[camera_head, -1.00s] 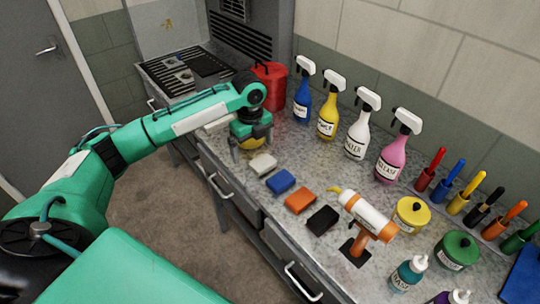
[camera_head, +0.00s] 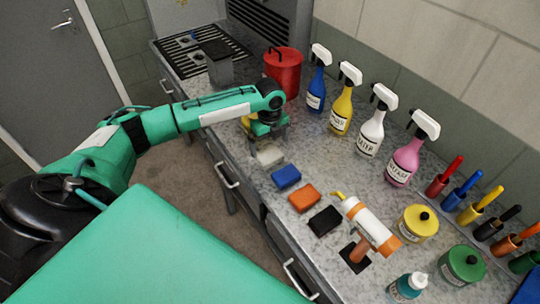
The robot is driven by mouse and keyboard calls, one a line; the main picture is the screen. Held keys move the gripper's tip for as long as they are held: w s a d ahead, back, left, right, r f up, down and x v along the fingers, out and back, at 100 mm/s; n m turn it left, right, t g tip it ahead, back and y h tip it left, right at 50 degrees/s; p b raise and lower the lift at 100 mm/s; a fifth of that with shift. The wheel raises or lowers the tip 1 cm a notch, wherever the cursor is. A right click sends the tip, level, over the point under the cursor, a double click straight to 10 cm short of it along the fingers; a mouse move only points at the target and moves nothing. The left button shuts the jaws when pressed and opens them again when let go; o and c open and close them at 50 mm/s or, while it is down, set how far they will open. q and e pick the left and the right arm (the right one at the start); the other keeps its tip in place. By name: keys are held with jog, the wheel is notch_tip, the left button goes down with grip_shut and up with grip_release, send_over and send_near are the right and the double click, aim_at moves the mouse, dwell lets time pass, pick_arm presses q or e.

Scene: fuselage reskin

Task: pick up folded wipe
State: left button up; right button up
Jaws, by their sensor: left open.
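A pale, off-white folded wipe (camera_head: 269,157) lies flat on the speckled grey worktop, at the far end of a row of small flat pieces. My left gripper (camera_head: 265,143) is just above and behind it, pointing down, with its fingers open. The fingertips are close to the wipe's far edge; I cannot tell whether they touch it. Something yellow shows beside the gripper, partly hidden by it. My right gripper is not in view.
Blue (camera_head: 286,177), orange (camera_head: 304,197) and black (camera_head: 325,221) pieces continue the row. A red canister (camera_head: 283,75) stands behind the gripper. Several spray bottles line the wall side, including a blue one (camera_head: 316,90). An orange-and-white tool (camera_head: 368,225) stands nearer.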

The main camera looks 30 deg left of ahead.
aim_at(270, 154)
pick_arm(q)
jog(key=shift+s+f+p, duration=0.1)
jog(key=shift+f+p, duration=0.65)
jog(key=shift+f, duration=0.15)
notch_tip(270, 154, down, 2)
jog(key=shift+f+p, duration=0.2)
jog(key=shift+p, duration=0.15)
jog(key=shift+f, duration=0.3)
jog(key=c, duration=1)
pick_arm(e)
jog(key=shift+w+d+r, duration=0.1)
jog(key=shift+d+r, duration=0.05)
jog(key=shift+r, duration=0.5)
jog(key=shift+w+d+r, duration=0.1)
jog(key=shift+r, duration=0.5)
pick_arm(q)
jog(key=shift+r, duration=0.1)
jog(key=shift+r, duration=0.45)
notch_tip(270, 154, up, 19)
jog(key=b, duration=0.5)
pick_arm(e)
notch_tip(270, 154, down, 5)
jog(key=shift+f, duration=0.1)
